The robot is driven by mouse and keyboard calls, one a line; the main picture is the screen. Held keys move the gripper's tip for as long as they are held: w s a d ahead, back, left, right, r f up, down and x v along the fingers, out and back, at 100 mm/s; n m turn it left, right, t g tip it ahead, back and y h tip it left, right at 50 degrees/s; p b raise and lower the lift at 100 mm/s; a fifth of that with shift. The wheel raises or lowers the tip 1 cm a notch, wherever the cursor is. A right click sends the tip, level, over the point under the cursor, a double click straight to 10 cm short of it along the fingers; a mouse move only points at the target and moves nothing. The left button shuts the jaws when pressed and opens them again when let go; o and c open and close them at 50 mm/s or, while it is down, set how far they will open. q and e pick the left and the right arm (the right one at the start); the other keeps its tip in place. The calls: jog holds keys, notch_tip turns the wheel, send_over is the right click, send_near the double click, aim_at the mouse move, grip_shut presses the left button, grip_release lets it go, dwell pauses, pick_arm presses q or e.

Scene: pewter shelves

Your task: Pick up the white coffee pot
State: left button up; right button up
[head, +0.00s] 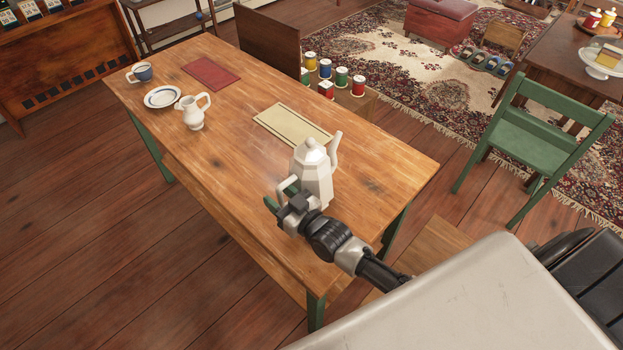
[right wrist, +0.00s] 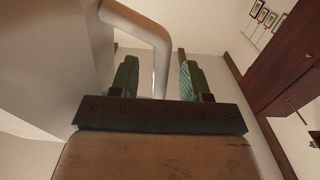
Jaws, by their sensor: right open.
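The white coffee pot (head: 316,178) stands upright on the near right part of the wooden table (head: 235,170). It is faceted, with a lid, a spout toward the right and a handle toward the left. My right gripper (head: 280,201) is at the handle side of the pot, low beside its body. In the right wrist view the gripper's two green fingers (right wrist: 156,80) are apart, and the pot's handle (right wrist: 150,38) passes between them or just beyond; I cannot tell whether they touch it. The pot's body (right wrist: 50,60) fills the left of that view. My left gripper is not in view.
A green chair (head: 540,135) stands to the right.

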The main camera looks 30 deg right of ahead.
jog(key=shift+c, duration=0.4)
grip_shut()
jog(key=shift+s+a+f, duration=0.1)
jog(key=shift+s+f, duration=0.05)
jog(key=shift+f, duration=0.05)
dwell(0.7)
jog(key=shift+r, duration=0.15)
